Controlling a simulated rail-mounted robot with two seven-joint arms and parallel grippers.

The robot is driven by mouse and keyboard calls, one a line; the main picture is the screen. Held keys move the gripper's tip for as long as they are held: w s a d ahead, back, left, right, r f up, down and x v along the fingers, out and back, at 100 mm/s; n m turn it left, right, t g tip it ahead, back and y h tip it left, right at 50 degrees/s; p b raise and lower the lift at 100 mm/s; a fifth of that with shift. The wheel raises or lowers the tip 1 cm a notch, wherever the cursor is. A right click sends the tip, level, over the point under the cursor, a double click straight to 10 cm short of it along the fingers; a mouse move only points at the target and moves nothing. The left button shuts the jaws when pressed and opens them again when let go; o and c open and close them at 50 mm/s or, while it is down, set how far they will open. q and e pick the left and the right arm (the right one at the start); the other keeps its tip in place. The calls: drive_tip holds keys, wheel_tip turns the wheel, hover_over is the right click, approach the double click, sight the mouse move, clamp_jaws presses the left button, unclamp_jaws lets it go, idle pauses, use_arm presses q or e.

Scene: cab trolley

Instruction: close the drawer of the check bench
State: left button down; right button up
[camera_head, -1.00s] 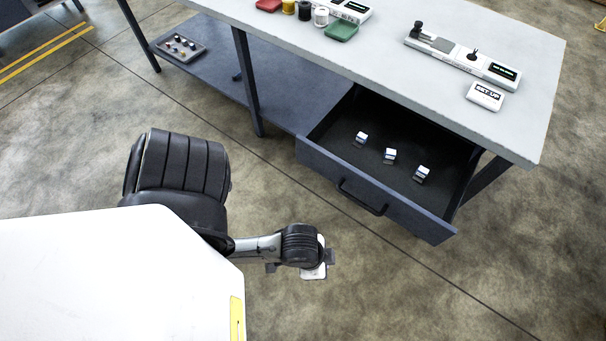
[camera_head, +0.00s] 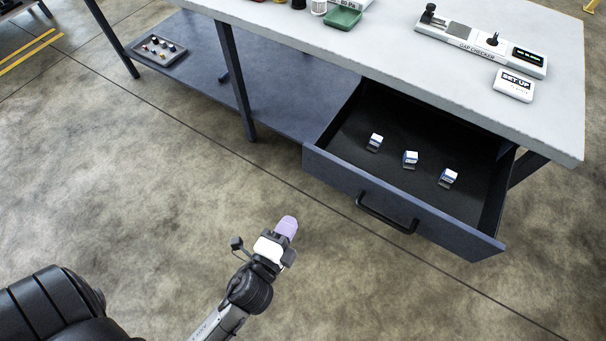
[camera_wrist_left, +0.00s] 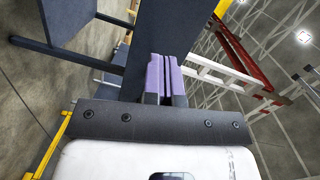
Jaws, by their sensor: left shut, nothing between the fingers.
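The check bench (camera_head: 400,60) has a light grey top and dark blue legs. Its drawer (camera_head: 385,207) is pulled well out, and several small white-and-blue blocks lie inside. A black bar handle (camera_head: 386,213) is on the drawer front. My left gripper (camera_head: 287,227) is shut and empty, with purple fingertips. It is in front of the drawer, to the left of the handle and apart from it. In the left wrist view its purple fingers (camera_wrist_left: 166,76) are together, with a dark blue panel (camera_wrist_left: 150,40) beyond them. My right gripper is not in view.
A gap checker (camera_head: 480,48), a white set-up block (camera_head: 513,86) and a green tray (camera_head: 343,18) are on the bench top. A grey tray (camera_head: 155,50) of small parts sits on the lower shelf. The floor before the drawer is clear.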

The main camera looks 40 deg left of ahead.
use_arm(q)
drive_tip(key=d+r+m+t+h, duration=0.1)
drive_tip(key=d+m, duration=0.1)
drive_tip(key=m, duration=0.1)
drive_tip(key=b, duration=0.2)
approach(329, 174)
drive_tip(key=w, duration=0.6)
drive_tip(key=shift+a, duration=0.2)
drive_tip(key=shift+w, duration=0.75)
drive_tip(key=shift+a, duration=0.1)
